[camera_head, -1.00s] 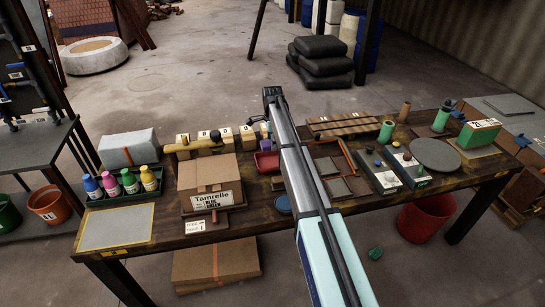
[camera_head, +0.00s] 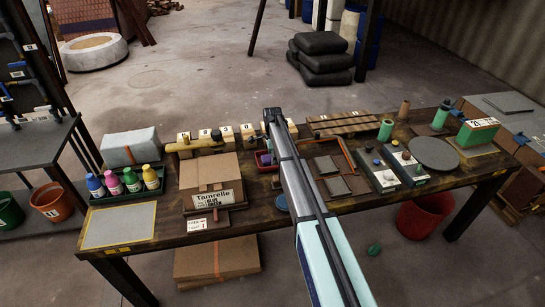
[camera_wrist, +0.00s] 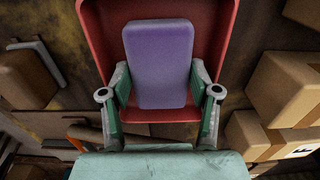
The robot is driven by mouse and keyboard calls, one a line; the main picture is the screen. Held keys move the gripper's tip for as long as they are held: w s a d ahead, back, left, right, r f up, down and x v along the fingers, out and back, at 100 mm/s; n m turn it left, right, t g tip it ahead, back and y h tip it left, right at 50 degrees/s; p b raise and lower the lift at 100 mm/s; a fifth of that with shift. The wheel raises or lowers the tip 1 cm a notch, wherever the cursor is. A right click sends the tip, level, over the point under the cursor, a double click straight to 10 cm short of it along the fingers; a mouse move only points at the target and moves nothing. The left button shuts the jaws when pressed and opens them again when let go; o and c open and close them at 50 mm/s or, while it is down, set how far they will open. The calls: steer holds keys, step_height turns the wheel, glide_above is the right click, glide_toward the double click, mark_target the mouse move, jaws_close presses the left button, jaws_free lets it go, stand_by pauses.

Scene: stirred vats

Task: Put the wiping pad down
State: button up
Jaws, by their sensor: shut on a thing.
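The wiping pad (camera_wrist: 158,60) is a purple rounded block between the fingers of my gripper (camera_wrist: 160,88) in the wrist view. My gripper is shut on its sides. Behind the pad is a red tray (camera_wrist: 220,30), and the pad shows within the tray's outline. In the head view the purple pad (camera_head: 266,158) shows low at the red tray (camera_head: 259,165), just left of my arm. My arm hides much of the gripper there. I cannot tell whether the pad touches the tray floor.
A cardboard box (camera_head: 210,180) stands left of the tray, with a dark tray of coloured bottles (camera_head: 131,182) beyond it.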

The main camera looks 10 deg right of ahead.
steer(key=shift+f, duration=0.2)
steer(key=o, duration=0.8)
step_height(320, 180, up, 12)
steer(key=b, duration=0.3)
steer(key=shift+r, duration=0.2)
